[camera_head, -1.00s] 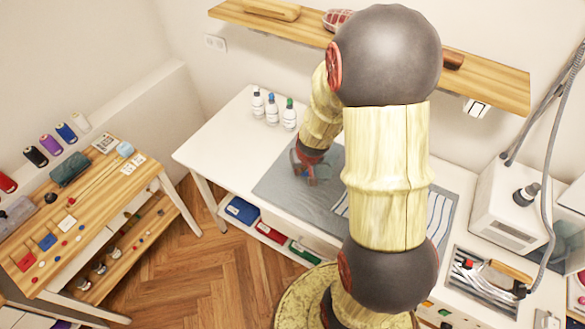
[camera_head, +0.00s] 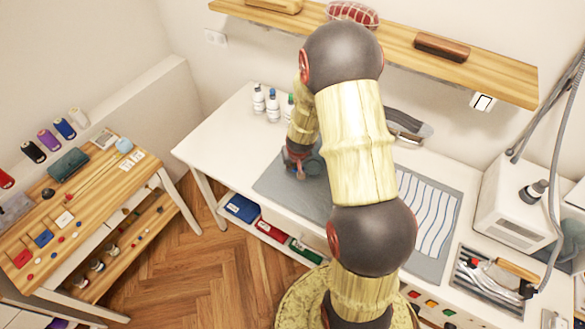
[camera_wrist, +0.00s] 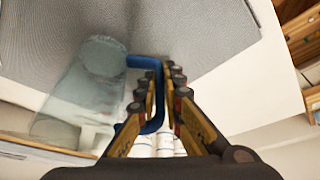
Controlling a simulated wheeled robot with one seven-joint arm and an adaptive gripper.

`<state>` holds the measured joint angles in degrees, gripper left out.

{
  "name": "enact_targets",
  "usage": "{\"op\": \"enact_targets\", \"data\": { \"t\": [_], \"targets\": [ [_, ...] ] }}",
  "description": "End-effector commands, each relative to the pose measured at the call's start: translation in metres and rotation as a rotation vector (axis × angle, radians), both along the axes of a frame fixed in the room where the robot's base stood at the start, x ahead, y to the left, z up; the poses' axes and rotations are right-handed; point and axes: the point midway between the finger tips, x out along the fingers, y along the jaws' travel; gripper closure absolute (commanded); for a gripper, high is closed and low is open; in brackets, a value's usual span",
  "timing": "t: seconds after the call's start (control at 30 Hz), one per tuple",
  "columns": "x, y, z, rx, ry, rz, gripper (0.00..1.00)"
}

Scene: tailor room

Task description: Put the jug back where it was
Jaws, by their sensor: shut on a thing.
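The jug (camera_wrist: 80,90) is clear, see-through, with a blue handle (camera_wrist: 146,62), at the left of the wrist view. My gripper (camera_wrist: 167,78) is shut on the handle, with the jug body beside the fingers. In the head view my gripper (camera_head: 300,168) is low over the left part of the grey mat (camera_head: 265,184) on the white table. The jug is small and mostly hidden there by my arm. I cannot tell whether its base touches the mat.
Several white bottles, one with a blue cap (camera_head: 272,106), stand behind my gripper at the table's back left. A striped cloth (camera_head: 425,215) lies on the mat's right. A wooden shelf (camera_head: 400,45) runs above. The table's left end (camera_head: 215,150) is clear.

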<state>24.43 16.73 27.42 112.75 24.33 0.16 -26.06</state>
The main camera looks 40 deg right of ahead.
Motion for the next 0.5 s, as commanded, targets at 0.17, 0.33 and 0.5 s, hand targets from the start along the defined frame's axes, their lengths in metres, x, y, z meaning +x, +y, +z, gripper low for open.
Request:
{"op": "enact_targets", "data": {
  "t": [0.17, 0.33, 0.5],
  "targets": [
    [0.0009, -0.0006, -0.0068, -0.001, -0.002, 0.0, 1.0],
    [0.0008, -0.0005, -0.0062, -0.001, -0.002, 0.0, 1.0],
    [0.0003, -0.0003, -0.0099, 0.0, -0.001, 0.0, 0.9]
  ]
}}
